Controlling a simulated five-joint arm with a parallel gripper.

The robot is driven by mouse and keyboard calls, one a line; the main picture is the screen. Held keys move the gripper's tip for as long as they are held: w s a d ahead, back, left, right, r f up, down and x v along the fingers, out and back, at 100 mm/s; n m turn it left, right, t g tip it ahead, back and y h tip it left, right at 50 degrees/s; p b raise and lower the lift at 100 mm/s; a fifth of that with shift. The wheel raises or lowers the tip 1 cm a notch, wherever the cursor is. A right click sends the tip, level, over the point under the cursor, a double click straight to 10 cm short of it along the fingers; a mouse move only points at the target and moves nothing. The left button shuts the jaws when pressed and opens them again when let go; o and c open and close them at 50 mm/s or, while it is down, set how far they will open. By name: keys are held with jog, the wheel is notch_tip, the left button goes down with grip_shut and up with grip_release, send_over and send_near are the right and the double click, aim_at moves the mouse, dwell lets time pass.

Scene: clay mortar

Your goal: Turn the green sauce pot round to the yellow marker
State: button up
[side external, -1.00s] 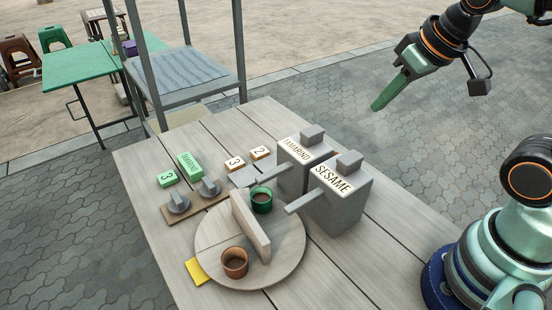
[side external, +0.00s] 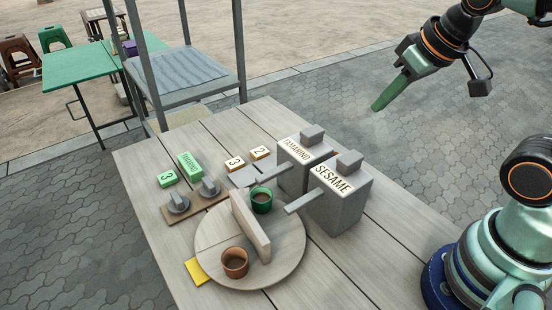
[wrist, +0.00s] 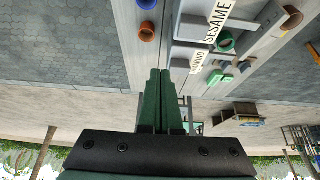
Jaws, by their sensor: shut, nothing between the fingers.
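The green sauce pot (side external: 261,201) stands on the round wooden turntable (side external: 290,268), on the far side of an upright divider board (side external: 250,226). A brown pot (side external: 235,263) stands on the near side of the board. The yellow marker (side external: 197,271) lies flat on the table at the turntable's left edge, nearest the brown pot. The green pot also shows in the wrist view (wrist: 225,42). My gripper (side external: 377,106) is raised off to the right, well away from the turntable. Its green fingers are shut together with nothing between them.
Two grey dispensers, labelled TAMARIND (side external: 300,167) and SESAME (side external: 338,195), stand right of the turntable with spouts pointing towards it. Two grey knobs (side external: 209,187) sit on a wooden strip at the left.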

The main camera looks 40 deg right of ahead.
jog(key=o, duration=0.5)
jog(key=shift+o, duration=1.4)
jog(key=shift+w+a, duration=0.25)
jog(key=shift+a, duration=0.05)
jog(key=m+g, duration=0.1)
jog(key=g, duration=0.5)
send_near(249, 225)
jog(key=shift+w+d+f, duration=0.55)
jog(key=shift+w+d, duration=0.15)
jog(key=shift+w, duration=0.25)
jog(key=shift+s+a+f, duration=0.1)
jog(key=shift+a+f, duration=0.1)
jog(key=shift+f, duration=0.35)
notch_tip(249, 225, down, 11)
jog(key=shift+f, duration=0.15)
grip_shut()
